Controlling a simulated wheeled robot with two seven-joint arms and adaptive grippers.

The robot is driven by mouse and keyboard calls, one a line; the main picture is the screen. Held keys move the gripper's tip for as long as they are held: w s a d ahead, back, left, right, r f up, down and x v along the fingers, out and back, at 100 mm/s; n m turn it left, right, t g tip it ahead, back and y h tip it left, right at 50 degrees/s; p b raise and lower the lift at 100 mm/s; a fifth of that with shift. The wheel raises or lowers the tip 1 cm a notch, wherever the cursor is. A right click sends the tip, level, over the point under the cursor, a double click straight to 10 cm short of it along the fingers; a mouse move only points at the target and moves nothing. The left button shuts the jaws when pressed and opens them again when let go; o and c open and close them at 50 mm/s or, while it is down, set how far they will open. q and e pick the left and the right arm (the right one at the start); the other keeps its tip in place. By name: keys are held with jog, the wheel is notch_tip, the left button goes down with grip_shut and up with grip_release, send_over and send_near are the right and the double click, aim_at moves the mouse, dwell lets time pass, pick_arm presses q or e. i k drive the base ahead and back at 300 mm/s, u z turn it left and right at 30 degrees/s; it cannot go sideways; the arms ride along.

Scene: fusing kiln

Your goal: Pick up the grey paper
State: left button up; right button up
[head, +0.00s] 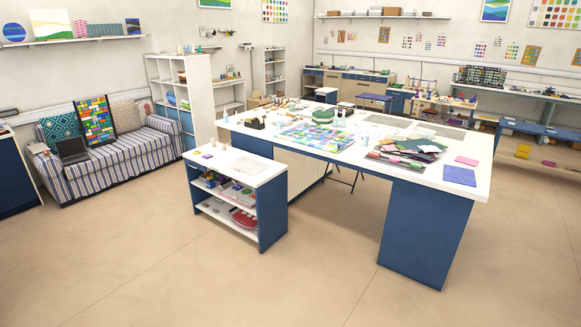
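I cannot tell for sure which sheet is the grey paper. A pale grey flat sheet (247,168) lies on the white top of the low blue shelf unit (268,184). Another greyish flat rectangle (438,130) lies toward the back right of the large white-topped table (350,176). A pile of coloured sheets (420,146), some dark, lies on the table's right half. Neither of my grippers shows in the head view.
A blue sheet (458,176) and a pink sheet (466,160) lie near the table's right end. A striped sofa (110,160) with a laptop (73,152) stands at the left. Bare floor (180,260) lies in front.

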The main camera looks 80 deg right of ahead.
aim_at(249, 166)
jog(key=z, duration=2.25)
jog(key=i, duration=3.4)
jog(key=u, duration=1.3)
jog(key=i, duration=2.05)
jog(key=z, duration=0.85)
